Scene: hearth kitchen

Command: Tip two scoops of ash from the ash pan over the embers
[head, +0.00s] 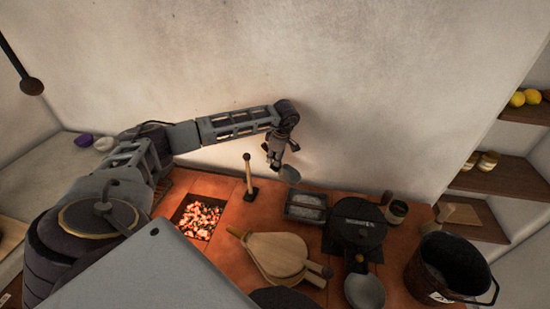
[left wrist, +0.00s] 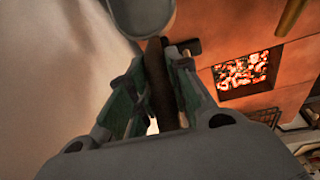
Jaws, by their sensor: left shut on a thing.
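My left gripper (head: 275,160) is shut on the dark handle (left wrist: 158,85) of a scoop. The scoop's grey round bowl (head: 290,174) hangs above the brick counter, near the back wall; it also shows at the top of the left wrist view (left wrist: 138,14). I cannot tell whether it holds ash. The glowing embers (head: 198,217) lie in a square pit, to the left of and below the scoop; they also show in the left wrist view (left wrist: 242,74). The ash pan (head: 306,198), a dark tray with grey contents, stands right of the embers, below the scoop. My right gripper is out of view.
A wooden-handled tool (head: 248,175) stands upright between embers and ash pan. Bellows (head: 277,253) lie in front. A black round iron (head: 357,222), a pale ladle-like bowl (head: 364,291), a jar (head: 396,211) and a dark bucket (head: 450,265) crowd the right. Shelves (head: 500,175) stand beyond.

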